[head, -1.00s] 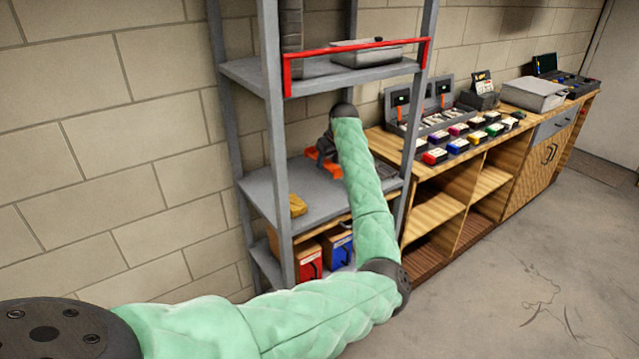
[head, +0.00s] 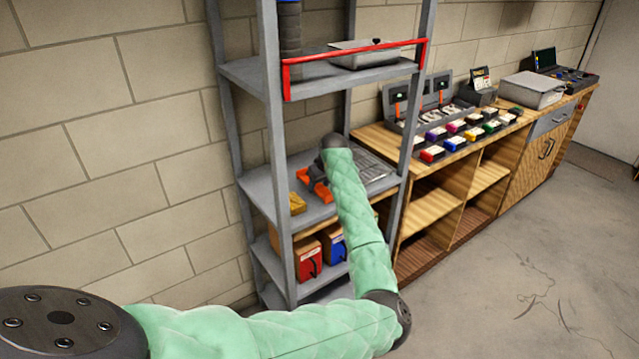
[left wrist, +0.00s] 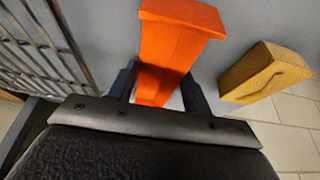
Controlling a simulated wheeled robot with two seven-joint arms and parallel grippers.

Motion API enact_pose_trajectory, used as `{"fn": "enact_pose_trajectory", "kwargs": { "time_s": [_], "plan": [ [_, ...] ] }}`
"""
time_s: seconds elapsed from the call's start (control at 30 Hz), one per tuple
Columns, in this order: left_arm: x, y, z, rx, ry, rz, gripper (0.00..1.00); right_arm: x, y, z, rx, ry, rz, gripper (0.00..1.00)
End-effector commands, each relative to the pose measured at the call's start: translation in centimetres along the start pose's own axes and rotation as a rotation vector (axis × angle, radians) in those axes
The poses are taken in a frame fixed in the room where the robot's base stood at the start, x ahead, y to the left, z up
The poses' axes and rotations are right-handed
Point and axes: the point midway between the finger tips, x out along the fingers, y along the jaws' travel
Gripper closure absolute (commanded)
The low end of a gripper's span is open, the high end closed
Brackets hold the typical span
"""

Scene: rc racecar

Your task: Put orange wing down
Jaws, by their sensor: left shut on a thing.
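The orange wing (head: 306,178) is at the middle shelf of the grey rack, just right of a yellow block. My left gripper (head: 318,185) reaches into the rack from the front, low over that shelf. In the left wrist view my left gripper (left wrist: 158,88) is shut on the orange wing (left wrist: 175,42), with one dark finger on each side of it. Whether the wing's underside touches the shelf cannot be told. My right gripper is in neither view.
The yellow block (head: 297,203) lies at the shelf's left front and shows in the left wrist view (left wrist: 265,75). A grey grid tray (head: 370,168) lies to the right. Rack posts (head: 282,230) flank the opening. Red and blue boxes (head: 308,260) sit below.

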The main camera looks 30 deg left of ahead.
Motion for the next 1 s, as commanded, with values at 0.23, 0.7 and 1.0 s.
{"fn": "enact_pose_trajectory", "kwargs": {
  "time_s": [0.23, 0.7, 1.0],
  "plan": [
    [0.3, 0.01, 0.13, -0.001, 0.0, 0.0, 0.73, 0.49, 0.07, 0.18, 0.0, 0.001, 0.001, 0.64],
    [0.48, 0.01, 0.21, -0.001, 0.0, 0.0, 0.29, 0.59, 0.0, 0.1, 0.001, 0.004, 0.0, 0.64],
    [-0.36, 0.05, 0.15, -0.001, 0.001, 0.0, 0.29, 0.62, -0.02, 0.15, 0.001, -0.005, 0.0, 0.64]
  ]
}}
